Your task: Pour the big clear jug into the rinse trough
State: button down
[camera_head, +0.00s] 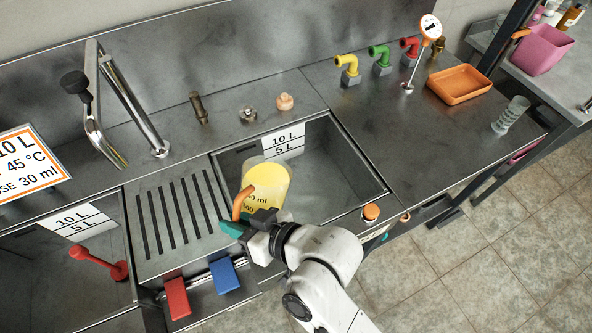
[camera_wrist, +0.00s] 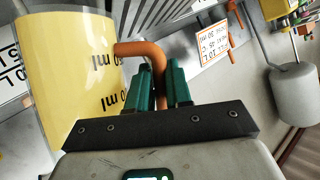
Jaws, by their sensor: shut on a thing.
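The big clear jug (camera_head: 270,182) holds yellow contents and has an orange handle (camera_head: 243,203). My gripper (camera_head: 238,228) is shut on this handle. In the head view the jug appears over the left part of the right basin (camera_head: 345,140), beside the slotted drainer. In the wrist view the jug (camera_wrist: 70,70) fills the left side, and its handle (camera_wrist: 153,52) runs between the green fingers (camera_wrist: 160,90). A second basin (camera_head: 60,285) lies at the left. Both basins have 10 L and 5 L marks; I cannot tell which is the rinse trough.
A slotted drainer (camera_head: 180,225) lies between the basins. A tall tap (camera_head: 130,105) stands behind it. A red plunger-like tool (camera_head: 100,263) is in the left basin. Coloured taps (camera_head: 380,60), an orange tray (camera_head: 460,84) and a clear ribbed cup (camera_head: 510,115) stand on the right counter.

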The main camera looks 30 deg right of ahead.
aim_at(246, 196)
jog(key=shift+w+d+r+m+g+y, duration=0.3)
jog(key=shift+w+d+r+m+y, duration=0.4)
jog(key=shift+d+r+m, duration=0.3)
jog(key=shift+w+d+r+m+p, duration=0.1)
jog(key=shift+d+r+m+p, duration=0.05)
jog(key=shift+r+p, duration=0.15)
jog(key=shift+w+d+r+m+p, duration=0.1)
jog(key=shift+r+m+p, duration=0.05)
jog(key=shift+r, duration=0.25)
jog(key=shift+d+r+y, duration=0.15)
jog(key=shift+r+y, duration=0.15)
jog(key=shift+r, duration=0.1)
jog(key=shift+w+d+r+m+y, duration=0.25)
jog(key=shift+d+r+m+y, duration=0.1)
jog(key=shift+m, duration=0.35)
jog(key=shift+w+d+r+m+g+y, duration=0.15)
jog(key=shift+w+d+r+m+y, duration=0.2)
jog(key=shift+d+m, duration=0.35)
jog(key=shift+w+d+r+m+g+y, duration=0.1)
jog(key=shift+w+d+m+g+y, duration=0.05)
jog(key=shift+w+d+m+y, duration=0.45)
dwell(2.5)
jog(key=shift+w+d+r+m+p, duration=0.35)
jog(key=shift+d+r, duration=0.05)
jog(key=shift+d, duration=0.2)
jog(key=shift+w+d+r+m+p, duration=0.3)
jog(key=shift+d+r+m+p, duration=0.05)
jog(key=shift+d, duration=0.25)
